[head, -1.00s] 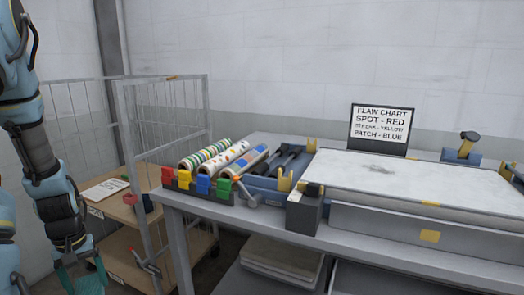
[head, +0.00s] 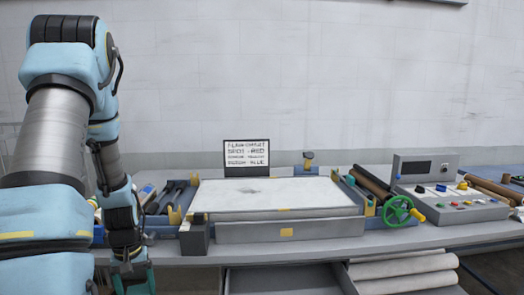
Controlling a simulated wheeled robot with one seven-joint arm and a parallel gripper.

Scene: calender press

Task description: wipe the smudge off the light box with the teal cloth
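The light box (head: 285,232) stands on the bench in the middle of the head view, with a white top panel (head: 310,193). A small grey smudge (head: 249,191) is on the panel, left of its centre. My gripper (head: 131,268) hangs at the lower left, in front of the bench and left of the light box. It appears shut on the teal cloth (head: 139,280), which shows at its tip near the bottom of the picture. The fingers are small and partly hidden, and the cloth is apart from the panel.
A flaw chart sign (head: 247,157) stands behind the light box. A dark block (head: 194,237) stands at its front left corner. A green handwheel (head: 398,210) and a control console (head: 450,203) are to the right. Pale rolls (head: 405,266) lie on a shelf below the bench.

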